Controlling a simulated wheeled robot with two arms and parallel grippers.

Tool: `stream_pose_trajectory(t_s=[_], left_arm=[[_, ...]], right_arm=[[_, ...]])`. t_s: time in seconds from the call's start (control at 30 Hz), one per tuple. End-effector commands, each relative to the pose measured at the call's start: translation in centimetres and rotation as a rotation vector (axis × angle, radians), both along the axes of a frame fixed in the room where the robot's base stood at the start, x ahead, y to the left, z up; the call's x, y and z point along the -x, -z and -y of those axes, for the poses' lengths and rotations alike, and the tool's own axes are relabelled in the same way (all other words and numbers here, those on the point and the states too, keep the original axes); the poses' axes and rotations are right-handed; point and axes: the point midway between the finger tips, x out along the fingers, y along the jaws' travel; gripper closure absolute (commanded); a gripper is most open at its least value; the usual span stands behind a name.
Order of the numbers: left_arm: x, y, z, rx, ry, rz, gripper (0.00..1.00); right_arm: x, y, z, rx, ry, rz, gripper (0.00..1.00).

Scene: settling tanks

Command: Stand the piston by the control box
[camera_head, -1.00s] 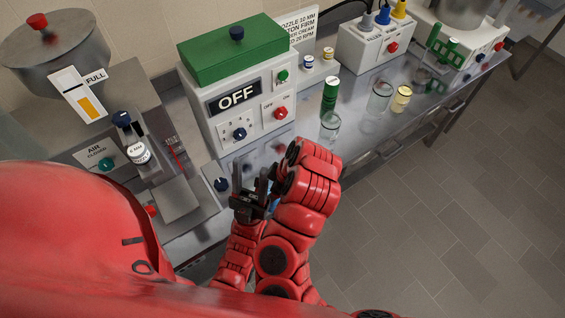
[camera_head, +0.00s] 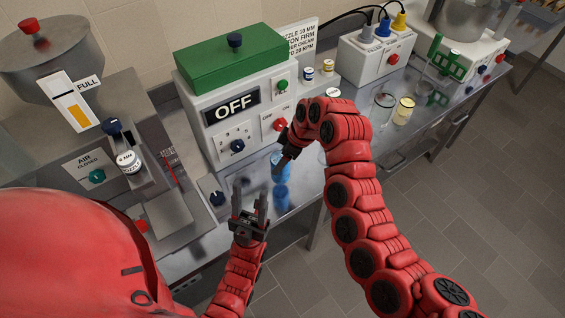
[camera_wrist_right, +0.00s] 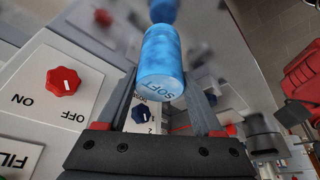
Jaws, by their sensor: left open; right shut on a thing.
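The piston (camera_head: 280,167) is a blue cylinder marked SOFT. My right gripper (camera_head: 287,156) is shut on it, in front of the control box. In the right wrist view the piston (camera_wrist_right: 164,62) sits between the two fingers (camera_wrist_right: 160,85). It looks roughly upright, with its reflection in the steel below; I cannot tell if it touches the counter. The control box (camera_head: 207,120) is white with a green top and an OFF display. My left gripper (camera_head: 249,200) is open and empty, lower and left of the piston, over the counter's front edge.
A filling machine with a hopper (camera_head: 55,55) stands at the left. A glass jar (camera_head: 381,108) and a cream-coloured jar (camera_head: 403,111) stand right of my right arm. A white box with plugs (camera_head: 372,60) stands behind them. My right arm hides part of the counter.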

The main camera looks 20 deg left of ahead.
Motion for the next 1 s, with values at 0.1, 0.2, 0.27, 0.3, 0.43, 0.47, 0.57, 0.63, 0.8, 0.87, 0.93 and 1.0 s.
stream_pose_trajectory(t_s=[0.1,0.2,0.27,0.3,0.43,0.47,0.57,0.63,0.8,0.87,0.93,1.0], left_arm=[[0.0,-0.5,0.0,0.000,0.000,0.000,0.50],[0.0,-0.7,0.0,0.000,0.000,0.000,0.50],[0.0,-1.2,0.0,0.000,0.000,0.000,0.50],[0.0,-1.7,0.0,0.000,0.000,0.000,0.50],[0.0,-3.0,0.0,0.000,0.000,0.000,0.50],[0.0,-3.1,0.0,0.000,0.000,0.000,0.50],[0.0,-2.9,0.0,0.000,0.000,0.000,0.50],[0.0,-2.8,0.0,0.000,0.000,0.000,0.50],[0.0,-2.5,0.0,0.000,0.000,0.000,0.50],[0.0,-2.5,0.0,0.000,0.000,0.000,0.50],[0.0,-2.5,0.0,0.000,0.000,0.000,0.50],[0.0,-2.6,0.0,0.000,0.000,0.000,0.50]], right_arm=[[-0.7,0.0,0.1,-0.001,0.003,-0.006,1.00],[-0.9,0.2,0.1,-0.003,0.007,-0.009,1.00],[-0.9,0.5,0.1,-0.004,0.008,-0.011,1.00],[-0.8,0.9,0.1,-0.003,0.007,-0.012,1.00],[-0.8,2.6,0.1,-0.003,0.006,-0.009,1.00],[-0.8,3.0,0.1,-0.002,0.006,-0.010,1.00],[-0.8,3.7,0.1,-0.003,0.006,-0.008,1.00],[-0.8,3.7,0.1,-0.004,0.006,-0.007,1.00],[-0.8,4.0,0.1,-0.004,0.006,-0.006,1.00],[-0.9,4.0,0.1,-0.003,0.006,-0.006,0.29],[-0.8,3.9,0.1,-0.003,0.006,-0.006,0.16],[-0.9,3.9,0.1,-0.003,0.006,-0.006,0.03]])
